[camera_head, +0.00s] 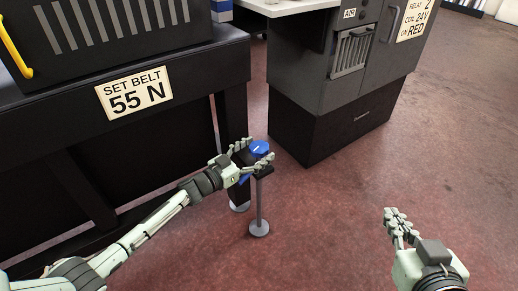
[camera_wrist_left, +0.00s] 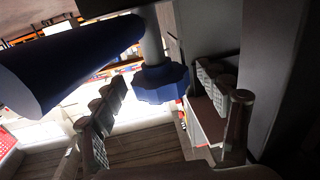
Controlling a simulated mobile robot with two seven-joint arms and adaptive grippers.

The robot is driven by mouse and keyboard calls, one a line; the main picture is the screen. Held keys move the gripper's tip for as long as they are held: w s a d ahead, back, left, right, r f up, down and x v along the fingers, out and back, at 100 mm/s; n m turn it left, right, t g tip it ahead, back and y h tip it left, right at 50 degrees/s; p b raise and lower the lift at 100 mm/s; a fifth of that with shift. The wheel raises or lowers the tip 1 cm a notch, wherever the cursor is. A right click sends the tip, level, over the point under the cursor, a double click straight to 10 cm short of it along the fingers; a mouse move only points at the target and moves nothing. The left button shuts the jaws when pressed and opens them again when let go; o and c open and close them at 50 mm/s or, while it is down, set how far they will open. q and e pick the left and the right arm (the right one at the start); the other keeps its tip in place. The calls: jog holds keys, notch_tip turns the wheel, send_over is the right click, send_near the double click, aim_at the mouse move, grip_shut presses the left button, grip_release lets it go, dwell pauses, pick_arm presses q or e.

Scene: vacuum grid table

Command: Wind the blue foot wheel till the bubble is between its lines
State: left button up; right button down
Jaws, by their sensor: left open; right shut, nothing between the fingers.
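The blue foot wheel (camera_head: 260,147) sits on top of a small stand in the head view, with a pale mark on its top. My left gripper (camera_head: 260,151) is open with its fingers on either side of it. In the left wrist view a scalloped blue wheel (camera_wrist_left: 160,84) on a grey post shows between the open fingers, with gaps at both sides. A large blue cylinder (camera_wrist_left: 70,62) is close to that camera on the left. My right gripper (camera_head: 398,220) is shut and empty, low at the right. I cannot make out the bubble or its lines.
A black bench (camera_head: 190,80) with a "SET BELT 55 N" sign (camera_head: 134,93) stands left of the stand. A dark grey cabinet (camera_head: 310,75) stands behind. The stand's round grey foot (camera_head: 259,229) rests on the reddish floor (camera_head: 330,200), which is clear around my right gripper.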

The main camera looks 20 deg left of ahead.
pick_arm(q)
jog(key=v, duration=1.1)
jog(key=shift+s, duration=0.15)
